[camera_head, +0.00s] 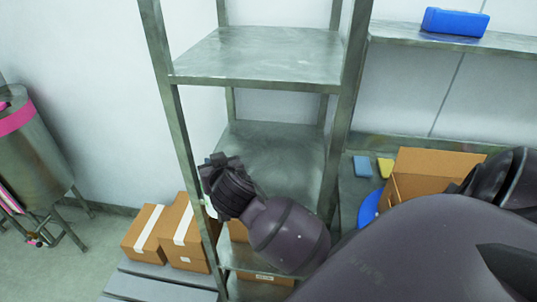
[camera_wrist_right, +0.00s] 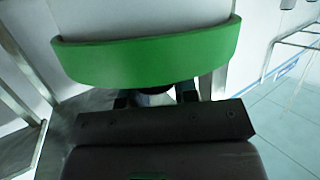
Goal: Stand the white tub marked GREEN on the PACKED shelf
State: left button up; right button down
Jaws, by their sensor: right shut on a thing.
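The white tub (camera_wrist_right: 130,14) with a wide green band (camera_wrist_right: 150,55) fills the upper part of the right wrist view. No lettering on it is readable. My right gripper (camera_wrist_right: 165,97) is shut on the tub just below the band. In the head view my right gripper (camera_head: 214,178) is at the left post of the metal rack, level with its middle shelf (camera_head: 275,145). The tub is mostly or wholly hidden there behind the gripper and wrist. The rack's upper shelf (camera_head: 260,55) is empty. No PACKED label is readable. My left gripper is out of view.
Cardboard boxes (camera_head: 183,235) stand at the rack's lower left, and a steel drum (camera_head: 25,150) with pink bands stands far left. At right, an open carton (camera_head: 430,163), blue and yellow sponges (camera_head: 385,167) and a blue box (camera_head: 455,22) sit on side shelves.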

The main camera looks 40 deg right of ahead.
jog(key=w+d+r+m+g+h, duration=0.25)
jog(key=d+m+g+h, duration=0.2)
jog(key=d, duration=0.25)
jog(key=w+d+r+m+g+h, duration=0.1)
jog(key=d+r+m+g+h, duration=0.4)
jog(key=d, duration=0.3)
jog(key=s+m+g+p, duration=0.1)
jog(key=s+m+g, duration=0.3)
jog(key=s+g, duration=0.1)
pick_arm(q)
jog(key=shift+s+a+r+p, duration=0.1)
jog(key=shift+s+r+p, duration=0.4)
jog(key=shift+p, duration=0.4)
pick_arm(e)
notch_tip(320, 180, down, 9)
jog(key=shift+a, duration=0.2)
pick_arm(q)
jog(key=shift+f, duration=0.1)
pick_arm(e)
jog(key=shift+s, duration=0.1)
